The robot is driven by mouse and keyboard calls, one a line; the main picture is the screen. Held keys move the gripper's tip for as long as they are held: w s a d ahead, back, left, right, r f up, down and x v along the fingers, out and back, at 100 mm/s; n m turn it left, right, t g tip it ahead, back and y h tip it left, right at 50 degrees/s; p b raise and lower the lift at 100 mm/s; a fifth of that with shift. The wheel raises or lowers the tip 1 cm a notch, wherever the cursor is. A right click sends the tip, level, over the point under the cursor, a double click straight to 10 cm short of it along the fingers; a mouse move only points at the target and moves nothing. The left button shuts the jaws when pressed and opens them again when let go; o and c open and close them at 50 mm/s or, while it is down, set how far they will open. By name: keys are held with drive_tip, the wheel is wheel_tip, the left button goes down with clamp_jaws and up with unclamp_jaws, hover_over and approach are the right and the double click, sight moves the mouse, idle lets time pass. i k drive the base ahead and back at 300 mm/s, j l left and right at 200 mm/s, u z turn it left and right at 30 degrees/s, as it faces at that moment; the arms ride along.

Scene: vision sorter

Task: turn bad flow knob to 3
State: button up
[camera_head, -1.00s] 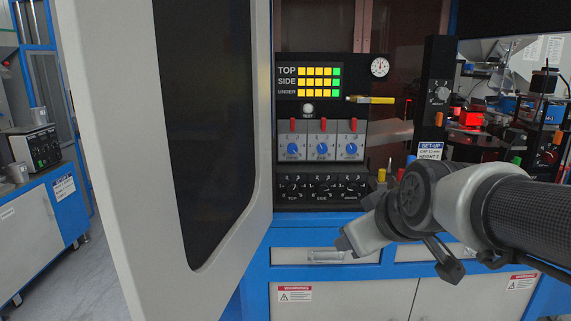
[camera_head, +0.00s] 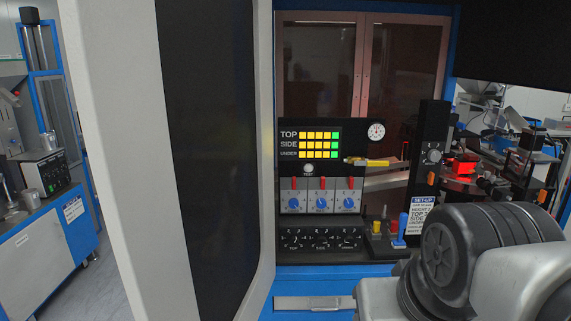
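No label reading "bad flow" can be made out. Three black knobs sit on the low black panel: a left knob (camera_head: 294,239), a middle knob (camera_head: 321,239) and a right knob (camera_head: 348,239). Their small labels are too blurred to read surely. Above them are three blue knobs on grey plates: left (camera_head: 293,204), middle (camera_head: 321,204) and right (camera_head: 348,203). One more round knob (camera_head: 433,156) is on the black post at the right. My arm fills the lower right corner, and my gripper's fingers do not show.
A large grey door (camera_head: 110,150) stands open at the left. A display (camera_head: 319,145) shows yellow and green squares. A yellow tool (camera_head: 366,162) juts out beside it. Small colored pegs (camera_head: 377,226) and a set-up sign (camera_head: 422,215) stand right of the black knobs, near my arm.

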sight(321, 203)
drive_tip(key=i+l, duration=0.15)
drive_tip(key=l, duration=0.2)
drive_tip(key=i+l, duration=0.15)
drive_tip(key=l, duration=0.2)
drive_tip(key=i+l, duration=0.2)
drive_tip(key=l, duration=0.15)
drive_tip(key=u, duration=0.05)
